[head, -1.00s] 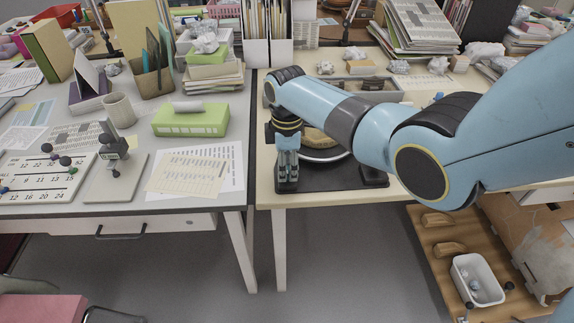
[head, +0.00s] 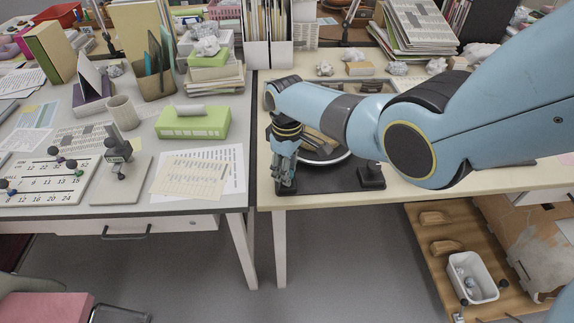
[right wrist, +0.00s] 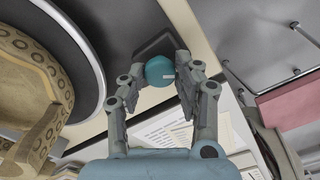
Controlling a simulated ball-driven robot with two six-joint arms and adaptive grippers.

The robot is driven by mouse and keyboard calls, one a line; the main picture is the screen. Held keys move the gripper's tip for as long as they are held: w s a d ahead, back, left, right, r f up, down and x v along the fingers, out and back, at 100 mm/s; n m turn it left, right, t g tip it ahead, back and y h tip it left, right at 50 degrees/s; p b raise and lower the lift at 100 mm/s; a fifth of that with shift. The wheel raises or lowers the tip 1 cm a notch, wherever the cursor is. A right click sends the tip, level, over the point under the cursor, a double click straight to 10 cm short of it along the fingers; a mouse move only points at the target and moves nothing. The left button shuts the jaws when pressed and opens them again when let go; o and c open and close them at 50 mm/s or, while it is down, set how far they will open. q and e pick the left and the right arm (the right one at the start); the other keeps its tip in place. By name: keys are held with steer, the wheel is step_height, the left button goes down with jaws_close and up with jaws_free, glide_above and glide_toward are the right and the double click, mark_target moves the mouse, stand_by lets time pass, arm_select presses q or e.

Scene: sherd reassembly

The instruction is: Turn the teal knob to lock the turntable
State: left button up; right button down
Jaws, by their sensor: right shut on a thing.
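The teal knob (right wrist: 159,70) is round with a pale mark on its face. It sits on a dark base between the fingertips of my right gripper (right wrist: 160,80), which is shut on it. In the head view my right gripper (head: 283,180) points down at the left front corner of the black base plate, and its fingers hide the knob. The turntable (head: 334,159) stands behind it, a dark disc with a pale rim, partly hidden by my arm. In the right wrist view the turntable (right wrist: 88,50) carries a tan, ring-patterned pottery piece (right wrist: 35,85). My left gripper is not in view.
A black post (head: 370,175) stands at the base plate's right front. A grey tray (head: 385,86) with fragments lies behind. The grey desk to the left holds a green box (head: 193,122) and papers (head: 200,172). The table's front edge is close to the gripper.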

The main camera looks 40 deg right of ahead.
steer(key=m+p, duration=0.1)
steer(key=m, duration=0.4)
steer(key=shift+m, duration=0.3)
steer(key=m+p, duration=0.1)
steer(key=m, duration=0.4)
steer(key=shift+m, duration=0.4)
steer(key=c, duration=0.9)
jaws_free()
steer(key=shift+c, duration=0.2)
step_height(320, 180, up, 12)
